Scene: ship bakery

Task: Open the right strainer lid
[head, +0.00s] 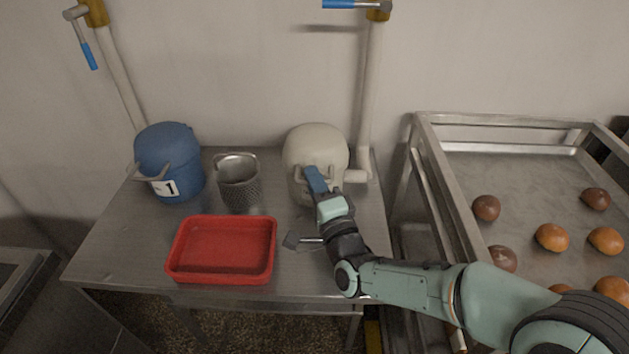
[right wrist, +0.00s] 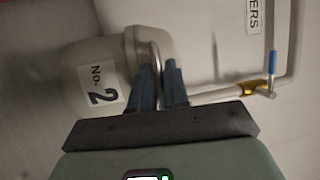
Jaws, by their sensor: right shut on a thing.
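The right strainer (head: 316,143) is a beige rounded pot at the back right of the steel table, joined to a white pipe. It also shows in the right wrist view (right wrist: 92,60), with a "No. 2" label. Its domed lid looks closed. My right gripper (head: 314,180) is at the front of this strainer. In the right wrist view its blue fingers (right wrist: 159,78) are shut on the metal handle (right wrist: 154,48), one on each side. The gripper hides part of the strainer front in the head view. My left gripper is out of view.
A blue strainer (head: 168,148) labelled 1 stands at the left. A metal mesh basket (head: 239,185) is between the strainers. A red tray (head: 187,272) lies at the front of the table. A rack tray with several buns (head: 552,237) stands at the right. Blue-handled valves (head: 355,5) are above.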

